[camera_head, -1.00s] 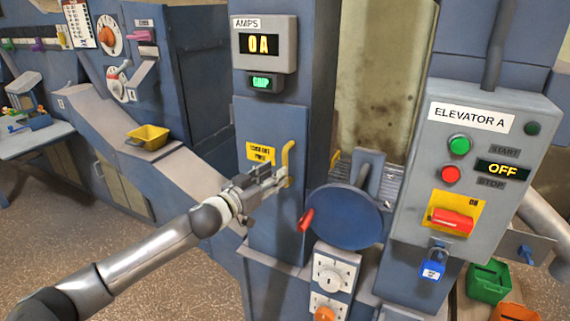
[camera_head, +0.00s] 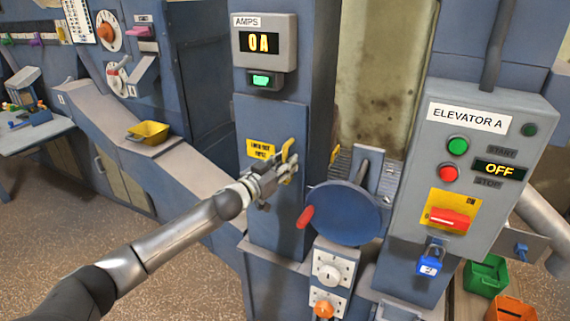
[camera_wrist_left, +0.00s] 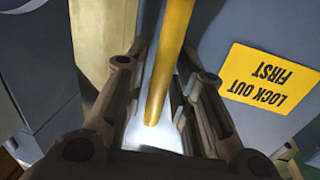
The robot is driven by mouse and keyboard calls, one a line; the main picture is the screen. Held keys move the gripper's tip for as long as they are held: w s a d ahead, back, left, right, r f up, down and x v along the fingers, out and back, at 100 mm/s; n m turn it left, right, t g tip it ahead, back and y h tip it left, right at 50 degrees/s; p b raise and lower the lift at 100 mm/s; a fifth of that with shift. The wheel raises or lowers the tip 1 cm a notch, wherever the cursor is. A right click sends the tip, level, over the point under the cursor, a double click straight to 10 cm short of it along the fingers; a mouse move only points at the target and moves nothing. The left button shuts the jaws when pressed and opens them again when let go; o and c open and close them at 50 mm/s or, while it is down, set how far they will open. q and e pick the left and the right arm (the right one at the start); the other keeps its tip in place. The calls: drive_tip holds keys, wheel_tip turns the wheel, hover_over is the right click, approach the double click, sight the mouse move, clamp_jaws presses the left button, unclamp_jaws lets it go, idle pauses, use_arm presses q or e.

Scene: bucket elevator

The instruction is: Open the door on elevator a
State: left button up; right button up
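The door (camera_head: 272,210) of elevator A is a blue-grey panel on the column, and it looks shut. It bears a yellow "LOCK OUT FIRST" label (camera_head: 261,149), which also shows in the left wrist view (camera_wrist_left: 269,78). A yellow bar handle (camera_head: 288,148) stands at the door's right side. My left gripper (camera_head: 286,170) is at this handle. In the left wrist view the handle (camera_wrist_left: 170,55) runs between the two fingers, with gaps beside it, so the gripper looks open around it. My right gripper is not in view.
The "ELEVATOR A" box (camera_head: 470,165) reads OFF, with a blue padlock (camera_head: 429,265) below its red switch. A blue disc (camera_head: 343,213) with a red handle (camera_head: 305,217) is close right of the door. An amps display (camera_head: 264,43) is above. Green (camera_head: 486,273) and orange bins stand lower right.

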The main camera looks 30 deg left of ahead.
use_arm(q)
clamp_jaws()
drive_tip(key=shift+s, duration=0.15)
